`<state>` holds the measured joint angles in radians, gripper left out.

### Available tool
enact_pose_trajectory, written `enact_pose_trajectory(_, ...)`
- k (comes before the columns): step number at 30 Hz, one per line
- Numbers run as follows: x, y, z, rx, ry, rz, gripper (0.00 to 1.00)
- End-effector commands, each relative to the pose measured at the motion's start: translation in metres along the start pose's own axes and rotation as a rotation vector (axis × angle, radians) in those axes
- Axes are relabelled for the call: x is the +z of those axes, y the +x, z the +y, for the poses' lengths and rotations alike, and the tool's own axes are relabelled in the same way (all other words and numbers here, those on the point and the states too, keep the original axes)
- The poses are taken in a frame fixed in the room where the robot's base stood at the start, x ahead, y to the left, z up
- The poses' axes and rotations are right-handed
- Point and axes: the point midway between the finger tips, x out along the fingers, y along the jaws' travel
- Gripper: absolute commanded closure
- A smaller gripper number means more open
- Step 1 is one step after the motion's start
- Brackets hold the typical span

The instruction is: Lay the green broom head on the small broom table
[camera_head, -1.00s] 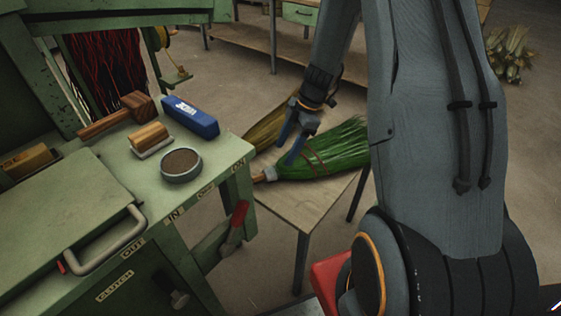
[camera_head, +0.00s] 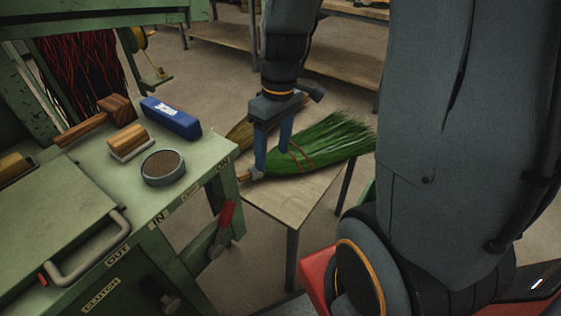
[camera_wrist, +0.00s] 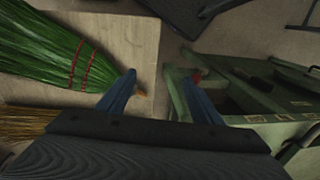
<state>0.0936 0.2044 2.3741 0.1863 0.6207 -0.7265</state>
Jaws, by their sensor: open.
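The green broom head (camera_head: 325,143) with red bands lies on the small broom table (camera_head: 290,207), its bristles pointing right and its short wooden end toward the green machine. It also shows at the upper left of the wrist view (camera_wrist: 45,50). A straw-coloured broom head (camera_head: 240,133) lies beside it, partly hidden behind my gripper. My gripper (camera_head: 273,163) is open just above the narrow end of the green head, pointing down. In the wrist view nothing is between its blue fingers (camera_wrist: 165,95) but table edge and floor; whether a finger touches the broom is unclear.
The green machine bench (camera_head: 205,170) stands close on the left, with a blue box (camera_head: 171,118), a brush (camera_head: 128,141), a round tin (camera_head: 163,167) and a wooden mallet (camera_head: 95,122) on top. A red-handled lever (camera_head: 226,214) sticks out near the small table. The table's front part is bare.

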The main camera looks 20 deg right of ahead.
Motion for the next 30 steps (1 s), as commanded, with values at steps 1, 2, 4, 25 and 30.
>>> enact_pose_trajectory(1,0.009,-0.005,-0.01,0.022,0.072,-0.002,0.4)
enact_pose_trajectory(2,0.015,-0.007,-0.015,0.033,0.12,-0.004,0.4)
enact_pose_trajectory(4,0.026,-0.011,-0.024,0.059,0.226,-0.002,0.4)
enact_pose_trajectory(25,0.054,-0.016,-0.041,0.117,0.484,0.017,0.4)
enact_pose_trajectory(30,0.053,-0.016,-0.041,0.116,0.484,0.017,0.4)
